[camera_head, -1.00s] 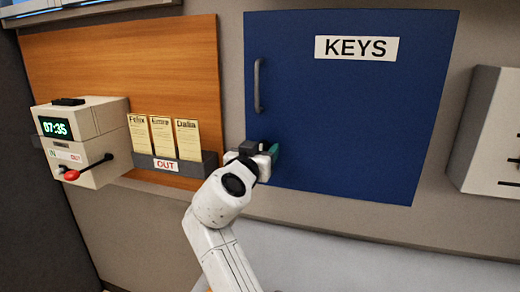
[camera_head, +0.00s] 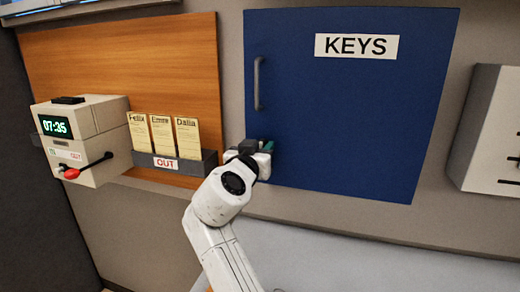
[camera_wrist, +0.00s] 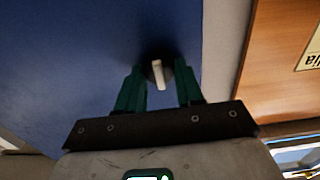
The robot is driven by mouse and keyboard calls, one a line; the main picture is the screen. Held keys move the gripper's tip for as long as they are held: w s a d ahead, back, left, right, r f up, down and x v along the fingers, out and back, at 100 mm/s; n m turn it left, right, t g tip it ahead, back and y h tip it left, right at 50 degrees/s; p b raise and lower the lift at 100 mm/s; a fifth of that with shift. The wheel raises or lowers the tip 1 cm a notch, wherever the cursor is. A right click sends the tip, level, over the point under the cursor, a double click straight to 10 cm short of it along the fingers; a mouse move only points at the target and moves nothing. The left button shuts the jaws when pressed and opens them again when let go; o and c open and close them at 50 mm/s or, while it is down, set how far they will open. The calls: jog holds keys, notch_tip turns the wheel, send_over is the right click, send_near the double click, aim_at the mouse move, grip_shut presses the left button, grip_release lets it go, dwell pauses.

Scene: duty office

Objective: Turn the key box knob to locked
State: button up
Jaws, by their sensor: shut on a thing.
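The blue key box (camera_head: 345,120) hangs on the wall with its door shut and a white KEYS label (camera_head: 356,47). Its knob (camera_wrist: 158,74) shows in the wrist view as a dark round base with a pale bar, the bar slightly tilted from upright in that picture. My gripper (camera_head: 264,149) is at the box's lower left corner. In the wrist view its green fingers (camera_wrist: 159,82) stand on both sides of the knob, shut on it. In the head view the gripper hides the knob. I see no lock marking.
A grey door handle (camera_head: 258,84) is above my gripper. To the left are a card rack (camera_head: 195,168) marked OUT and a time clock (camera_head: 88,140) with a red-tipped lever. A pale wall box (camera_head: 490,135) stands at the right.

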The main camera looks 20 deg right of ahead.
jog(key=shift+w+a+f+n+p, duration=0.1)
jog(key=shift+n+p, duration=1.5)
jog(key=shift+n, duration=2.8)
jog(key=shift+a+f+n+p, duration=0.1)
jog(key=shift+n+p, duration=1.5)
jog(key=shift+n, duration=2.8)
jog(key=o, duration=1)
jog(key=shift+o, duration=0.2)
jog(key=b+v, duration=0.2)
jog(key=v, duration=0.9)
